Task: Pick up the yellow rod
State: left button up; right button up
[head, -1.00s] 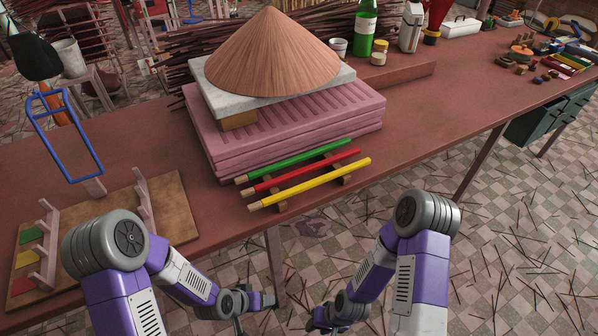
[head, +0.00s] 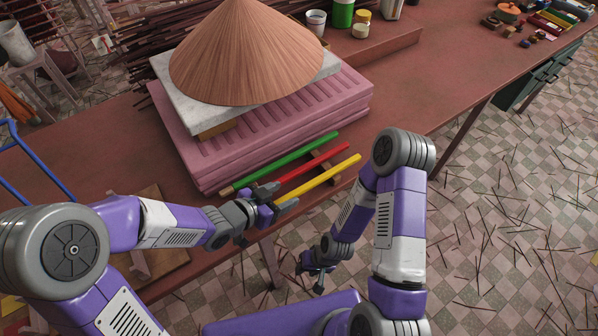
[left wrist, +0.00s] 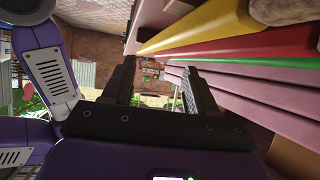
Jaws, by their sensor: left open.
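The yellow rod (head: 325,174) lies at the front of a rack on the table's near edge, beside the red rod (head: 300,169) and green rod (head: 275,161). My left gripper (head: 281,196) is open at the yellow rod's left end and hides that end in the head view. In the left wrist view, the yellow rod (left wrist: 205,28) crosses above and to the right of the open fingers (left wrist: 160,72); nothing shows clasped between them. My right gripper (head: 318,275) hangs low in front of the table, away from the rods; its jaws are too small to read.
A stack of pink slabs (head: 195,165) with a conical hat (head: 245,55) stands just behind the rods. Jars and a green bottle (head: 343,12) stand at the back. A wooden board (head: 150,205) is partly hidden by my left arm. The table's right part is mostly clear.

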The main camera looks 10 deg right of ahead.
aim_at(303, 187)
pick_arm(q)
jog(key=shift+w+d+f, duration=0.3)
jog(key=shift+d, duration=0.1)
jog(key=shift+d+f+b, duration=0.2)
jog(key=shift+d+b, duration=0.1)
jog(key=shift+d, duration=0.05)
jog(key=b+x, duration=0.1)
jog(key=x, duration=0.4)
jog(key=shift+d+r, duration=0.1)
jog(key=shift+d, duration=0.1)
grip_shut()
